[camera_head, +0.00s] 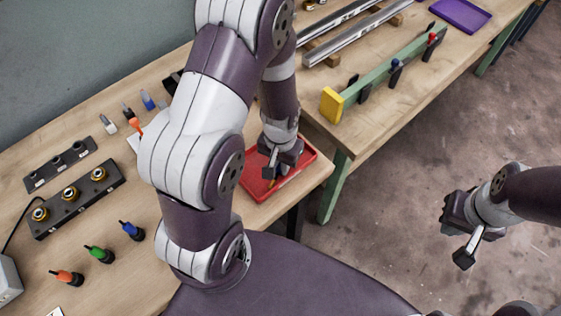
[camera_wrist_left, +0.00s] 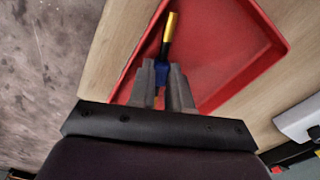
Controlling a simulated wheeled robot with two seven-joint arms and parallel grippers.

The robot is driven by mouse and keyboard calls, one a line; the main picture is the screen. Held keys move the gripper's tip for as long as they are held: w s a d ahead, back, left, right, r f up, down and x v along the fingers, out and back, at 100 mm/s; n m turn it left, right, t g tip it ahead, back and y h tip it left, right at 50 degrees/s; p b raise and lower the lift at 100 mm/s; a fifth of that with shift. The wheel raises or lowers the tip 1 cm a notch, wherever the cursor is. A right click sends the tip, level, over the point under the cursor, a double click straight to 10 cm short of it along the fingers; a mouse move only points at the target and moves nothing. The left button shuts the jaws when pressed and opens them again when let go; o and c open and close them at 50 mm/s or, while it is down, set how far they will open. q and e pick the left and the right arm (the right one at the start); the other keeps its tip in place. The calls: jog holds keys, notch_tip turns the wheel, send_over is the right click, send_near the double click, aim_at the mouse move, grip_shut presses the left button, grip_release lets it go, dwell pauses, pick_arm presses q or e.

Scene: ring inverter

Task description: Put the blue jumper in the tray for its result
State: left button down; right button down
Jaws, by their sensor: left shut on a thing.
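My left gripper (camera_head: 276,172) is over the red tray (camera_head: 306,170) at the table's front right corner. In the left wrist view my left gripper (camera_wrist_left: 162,80) is shut on the blue jumper (camera_wrist_left: 161,72). Its blue part sits between the fingertips, and a black part with a yellow end points out beyond them, over the tray floor. The red tray also shows in the wrist view (camera_wrist_left: 235,72). I cannot tell whether the jumper touches the tray floor. My right gripper (camera_head: 462,232) is empty, with its fingers apart, over the floor at the right.
A black block with brass ring sockets (camera_head: 75,198) lies at the left. A second table holds a green rail with a yellow end (camera_head: 332,105) and a purple tray (camera_head: 462,14).

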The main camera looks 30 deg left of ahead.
pick_arm(q)
jog(key=shift+s, duration=0.1)
jog(key=c, duration=1.3)
grip_release()
jog(key=shift+f, duration=0.1)
jog(key=shift+c, duration=0.2)
jog(key=s+d+r+t, duration=0.1)
jog(key=s+r, duration=0.2)
jog(key=r, duration=1)
jog(key=shift+s+d, duration=0.15)
jog(key=shift+s, duration=0.2)
jog(key=shift+w, duration=0.1)
